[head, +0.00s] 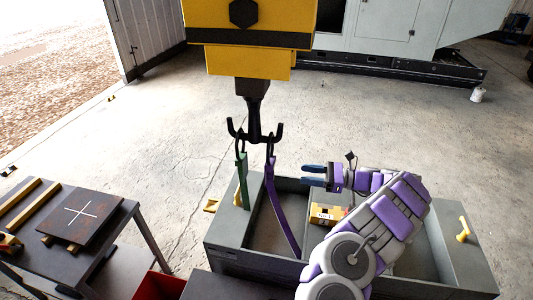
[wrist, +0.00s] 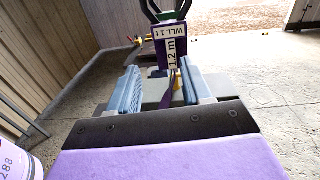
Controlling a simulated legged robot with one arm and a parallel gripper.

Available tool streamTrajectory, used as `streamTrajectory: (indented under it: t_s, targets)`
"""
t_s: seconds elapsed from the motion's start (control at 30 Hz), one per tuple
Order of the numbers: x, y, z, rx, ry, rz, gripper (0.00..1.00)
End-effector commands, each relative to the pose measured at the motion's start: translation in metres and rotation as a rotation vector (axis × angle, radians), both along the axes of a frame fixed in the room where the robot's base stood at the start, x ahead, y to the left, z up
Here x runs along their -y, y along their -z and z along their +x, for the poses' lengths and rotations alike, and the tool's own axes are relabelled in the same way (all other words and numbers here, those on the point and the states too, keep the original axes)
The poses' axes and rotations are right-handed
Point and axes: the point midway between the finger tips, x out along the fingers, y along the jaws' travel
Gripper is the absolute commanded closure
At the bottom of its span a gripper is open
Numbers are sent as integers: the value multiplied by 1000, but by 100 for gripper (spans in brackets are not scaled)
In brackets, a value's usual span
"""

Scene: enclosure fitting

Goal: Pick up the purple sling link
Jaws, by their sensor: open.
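The purple sling (head: 277,205) hangs from the right prong of the dark double hook (head: 254,135). Its narrow top link (head: 270,161) is at the prong, and its strap runs down into the grey bin. In the wrist view a purple block (wrist: 157,32) with white labels reading "WLL 1 t" and "1.2 m" is ahead, beyond the fingertips and roughly between them. My gripper (head: 313,175) is to the right of the purple sling, apart from it, with its blue fingers pointing left. It is open and empty, and both fingers show in the wrist view (wrist: 159,70).
A green sling (head: 242,177) hangs from the left prong, close by. The yellow hoist block (head: 250,62) is above. The grey bin (head: 228,228) stands below, with a yellow labelled box (head: 322,215) inside. A dark table (head: 112,230) is at the left.

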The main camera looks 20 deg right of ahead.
Motion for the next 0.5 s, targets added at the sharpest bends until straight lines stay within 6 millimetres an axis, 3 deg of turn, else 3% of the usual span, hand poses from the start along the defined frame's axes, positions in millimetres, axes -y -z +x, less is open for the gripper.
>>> streamTrajectory:
  t_s: [0.03, 0.17, 0.5]
  targets:
    - [10, 4, -3, -13, 22, 5, 51]
    - [18, 9, -6, -29, 51, 14, 51]
    - [-35, 9, 26, -28, 49, 10, 51]
